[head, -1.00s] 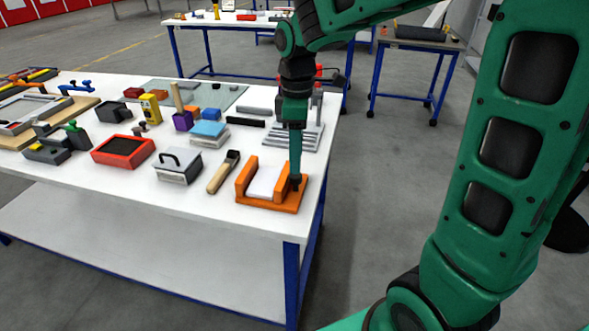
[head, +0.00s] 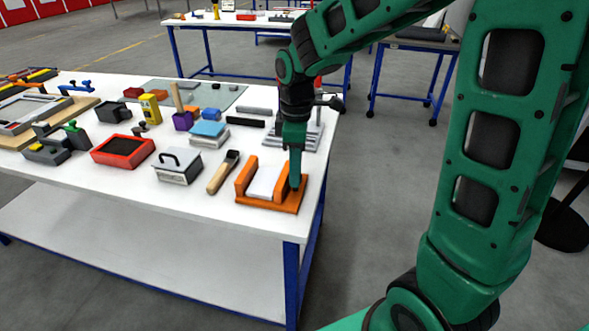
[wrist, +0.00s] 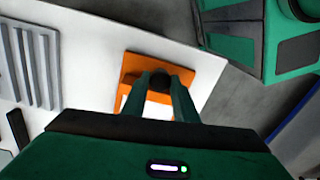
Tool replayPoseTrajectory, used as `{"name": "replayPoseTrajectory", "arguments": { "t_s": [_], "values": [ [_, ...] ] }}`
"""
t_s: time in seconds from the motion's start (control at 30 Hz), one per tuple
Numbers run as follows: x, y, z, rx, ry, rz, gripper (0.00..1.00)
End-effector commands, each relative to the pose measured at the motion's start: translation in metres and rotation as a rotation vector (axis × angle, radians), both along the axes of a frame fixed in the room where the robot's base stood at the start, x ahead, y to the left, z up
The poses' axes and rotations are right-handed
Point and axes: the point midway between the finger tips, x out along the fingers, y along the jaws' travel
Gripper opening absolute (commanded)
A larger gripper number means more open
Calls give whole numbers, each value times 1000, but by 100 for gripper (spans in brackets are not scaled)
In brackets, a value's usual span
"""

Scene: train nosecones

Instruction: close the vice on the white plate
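The orange vice (head: 245,180) sits at the near right corner of the white table. The white plate (head: 264,182) stands in it, between its orange jaws; a gap to the jaws cannot be judged. My gripper (head: 295,182) reaches down at the vice's right end. In the wrist view my gripper (wrist: 161,80) has its two green fingers on either side of a dark round knob (wrist: 159,84), with no clear gap to it. The orange base of the vice (wrist: 203,66) shows around the fingers, which hide much of it.
A wooden-handled brush (head: 222,173), a grey block with a handle (head: 178,166) and a red tray (head: 123,151) stand left of the vice. A ribbed grey plate (head: 283,139) lies behind it. The table's right edge is close beside the vice.

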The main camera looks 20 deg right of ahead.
Motion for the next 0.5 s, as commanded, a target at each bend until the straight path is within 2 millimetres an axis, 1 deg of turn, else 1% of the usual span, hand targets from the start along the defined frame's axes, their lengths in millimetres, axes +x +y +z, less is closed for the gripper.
{"name": "replayPoseTrajectory", "arguments": {
  "t_s": [0.17,0.5],
  "values": [
    [1,-1,1,-1,-4,-58,4],
    [2,-2,1,-1,-7,-340,4]
  ]
}}
